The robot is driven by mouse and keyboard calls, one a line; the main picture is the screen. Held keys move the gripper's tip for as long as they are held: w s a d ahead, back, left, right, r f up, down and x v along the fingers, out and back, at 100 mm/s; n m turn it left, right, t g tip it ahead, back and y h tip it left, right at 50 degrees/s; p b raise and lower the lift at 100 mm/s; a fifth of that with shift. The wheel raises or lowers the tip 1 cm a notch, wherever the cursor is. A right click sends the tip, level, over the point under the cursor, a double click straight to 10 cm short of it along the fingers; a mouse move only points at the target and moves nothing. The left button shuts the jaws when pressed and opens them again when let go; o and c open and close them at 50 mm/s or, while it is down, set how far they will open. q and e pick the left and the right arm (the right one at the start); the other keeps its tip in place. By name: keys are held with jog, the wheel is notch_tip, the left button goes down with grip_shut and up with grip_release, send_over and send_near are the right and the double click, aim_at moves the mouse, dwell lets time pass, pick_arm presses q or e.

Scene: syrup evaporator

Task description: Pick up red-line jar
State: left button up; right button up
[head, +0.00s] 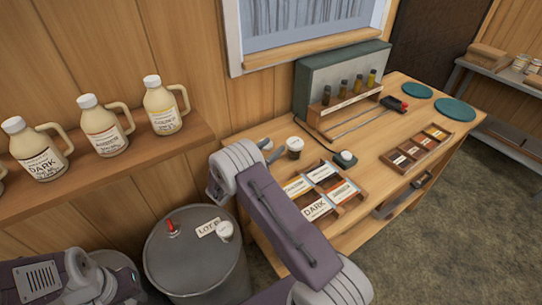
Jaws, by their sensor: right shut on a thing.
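My right arm reaches up over the front left of the wooden bench, and its wrist end, with my right gripper (215,190), turns down at the bench's left edge. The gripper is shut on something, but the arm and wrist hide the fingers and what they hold. I cannot make out a red line on either. My left arm shows at the bottom left; its gripper is out of view.
A grey drum (172,270) with a red-handled fitting (173,229) and a white cap (224,231) stands below. Several syrup jugs (102,127) line the wall shelf. Label trays (325,190) and a bottle rack (345,100) occupy the bench. The floor at right is clear.

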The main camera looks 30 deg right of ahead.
jog(key=s+d+r, duration=0.3)
jog(key=d+r, duration=0.4)
jog(key=d, duration=0.4)
jog(key=shift+s+b, duration=0.3)
jog(key=shift+b, duration=0.15)
